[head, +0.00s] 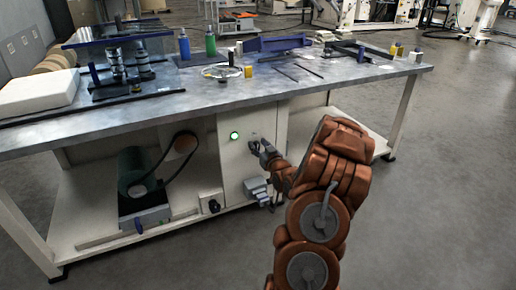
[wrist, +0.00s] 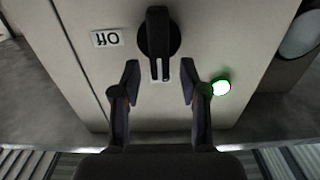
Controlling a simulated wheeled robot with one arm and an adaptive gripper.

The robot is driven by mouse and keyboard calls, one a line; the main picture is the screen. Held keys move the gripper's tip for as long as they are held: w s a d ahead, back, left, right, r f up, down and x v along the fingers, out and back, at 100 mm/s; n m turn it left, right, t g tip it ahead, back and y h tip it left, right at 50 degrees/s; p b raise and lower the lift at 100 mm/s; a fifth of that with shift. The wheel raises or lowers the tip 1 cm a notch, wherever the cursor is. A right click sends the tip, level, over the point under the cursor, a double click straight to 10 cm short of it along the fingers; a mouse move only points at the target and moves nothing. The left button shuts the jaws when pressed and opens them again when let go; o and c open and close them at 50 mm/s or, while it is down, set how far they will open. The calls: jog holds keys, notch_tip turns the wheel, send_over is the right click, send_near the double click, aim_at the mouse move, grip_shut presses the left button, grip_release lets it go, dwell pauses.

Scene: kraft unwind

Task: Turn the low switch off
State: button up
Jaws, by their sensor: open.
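A black rotary switch (wrist: 158,35) sits on a pale cabinet face in the wrist view. Its handle stands lengthwise up and down in the picture, with pale marks at its lower end. An upside-down "Off" label (wrist: 105,38) is to its left, and the handle does not point at it. A green lamp (wrist: 221,87) is lit at lower right. My gripper (wrist: 160,82) is open, its fingertips either side of the handle's lower end in the picture; contact cannot be told. In the head view my gripper (head: 256,147) is at the cabinet front (head: 232,165), largely covering the switch.
The workbench top (head: 150,110) overhangs the cabinet, with bottles and tools on it. On the lower shelf are a small box with a black knob (head: 210,203) and a green motor-like drum (head: 135,172). Grey blocks (head: 257,189) are just below my gripper. Floor at right is clear.

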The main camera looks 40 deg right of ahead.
jog(key=shift+w+d, duration=0.1)
jog(key=shift+w, duration=0.1)
jog(key=shift+c, duration=0.4)
grip_shut()
